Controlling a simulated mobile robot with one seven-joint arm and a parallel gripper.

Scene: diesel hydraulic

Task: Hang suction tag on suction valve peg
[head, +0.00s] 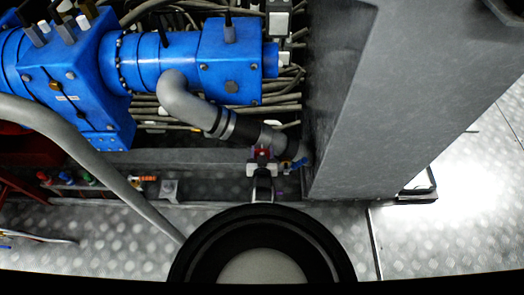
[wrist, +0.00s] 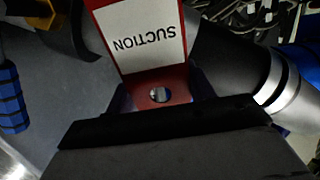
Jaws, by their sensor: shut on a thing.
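The suction tag (wrist: 150,45) is a red plate with a white label reading SUCTION, upside down in the wrist view. A round hole (wrist: 159,95) sits in its red end near my fingers, and something pale shows through it. My gripper (wrist: 160,108) is shut on this end of the tag. In the head view my gripper (head: 262,168) is beside the lower end of the grey suction pipe (head: 195,105), with a bit of red at its tip. A blue handle (head: 295,163) is just to its right. I cannot make out the valve peg clearly.
A large blue pump (head: 160,60) fills the upper left, with hoses below it. A tall grey wall (head: 405,90) stands close on the right. A thick grey hose (head: 90,155) crosses the left. Small coloured items (head: 70,178) lie on a ledge.

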